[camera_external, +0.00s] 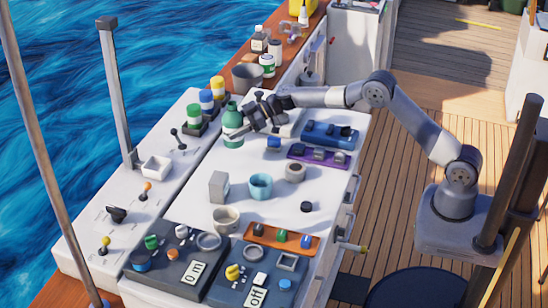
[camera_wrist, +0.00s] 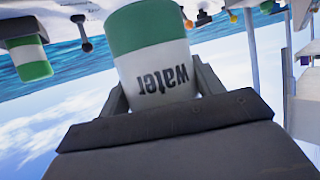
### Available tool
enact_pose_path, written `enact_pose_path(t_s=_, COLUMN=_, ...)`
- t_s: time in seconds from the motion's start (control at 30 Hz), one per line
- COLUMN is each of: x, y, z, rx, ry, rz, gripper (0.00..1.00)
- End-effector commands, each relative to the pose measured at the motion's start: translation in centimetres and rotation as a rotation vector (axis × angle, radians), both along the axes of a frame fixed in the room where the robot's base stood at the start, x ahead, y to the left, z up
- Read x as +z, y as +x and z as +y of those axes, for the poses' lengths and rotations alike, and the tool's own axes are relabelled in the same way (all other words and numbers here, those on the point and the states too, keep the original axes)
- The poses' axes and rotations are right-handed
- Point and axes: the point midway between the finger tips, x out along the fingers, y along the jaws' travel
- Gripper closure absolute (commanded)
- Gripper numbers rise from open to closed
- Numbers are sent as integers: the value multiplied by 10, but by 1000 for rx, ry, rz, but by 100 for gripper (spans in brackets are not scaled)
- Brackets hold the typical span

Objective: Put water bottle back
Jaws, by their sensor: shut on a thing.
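The water bottle (camera_external: 232,122) is green with a white band and stands out at the far part of the white counter. In the wrist view the bottle (camera_wrist: 148,52) shows upside down, with the word "water" on its white band. My gripper (camera_external: 238,130) is around the bottle, with a finger on each side of the band, and is shut on it. Whether the bottle's base touches the counter cannot be told. A green and white container (camera_wrist: 28,58) shows at the left of the wrist view.
A rack with green, blue and yellow jars (camera_external: 206,98) stands just left of the bottle. A grey pot (camera_external: 247,77) and several small bottles stand on the wooden ledge behind. A grey block (camera_external: 218,187) and a teal cup (camera_external: 261,186) stand nearer. Clear counter lies between.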

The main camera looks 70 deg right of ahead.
Motion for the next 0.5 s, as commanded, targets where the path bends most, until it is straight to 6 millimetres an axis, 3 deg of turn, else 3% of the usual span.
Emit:
enact_pose_path(t_s=0.2, x=-39, y=0, z=0, rx=-1, ry=1, rz=2, gripper=70)
enact_pose_path(t_s=0.5, x=-66, y=0, z=0, rx=-1, ry=0, rz=3, gripper=70)
